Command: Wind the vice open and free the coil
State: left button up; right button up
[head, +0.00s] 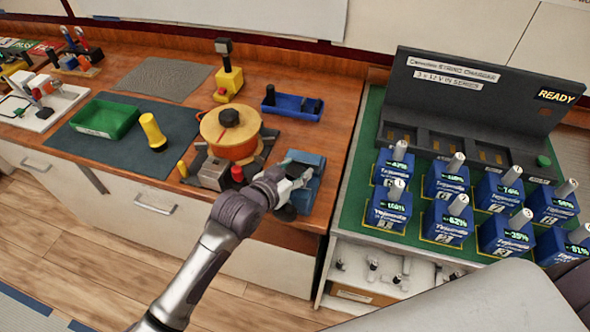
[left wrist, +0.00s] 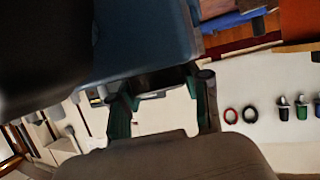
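A blue vice-like block (head: 308,162) stands at the bench's right front corner. Its blue body (left wrist: 150,35) fills the upper middle of the left wrist view. An orange round coil-like piece (head: 238,148) with a tan top and black knob sits left of it, over a grey base (head: 214,174). My left gripper (head: 297,182) is at the front of the blue block. In the left wrist view its fingers (left wrist: 163,108) stand apart, just below a dark part of the block. Whether they touch it, I cannot tell. My right gripper is not in view.
A yellow flashlight (head: 153,131) and green tray (head: 106,119) lie on a dark mat. A yellow tool (head: 228,82) and blue tray (head: 291,105) are behind the coil. A charger (head: 485,95) with several blue batteries fills the right bench.

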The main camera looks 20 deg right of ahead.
pick_arm(q)
jog(key=c, duration=0.6)
jog(key=shift+c, duration=0.3)
jog(key=shift+w+d, duration=0.2)
jog(key=shift+w, duration=0.15)
jog(key=o, duration=1.4)
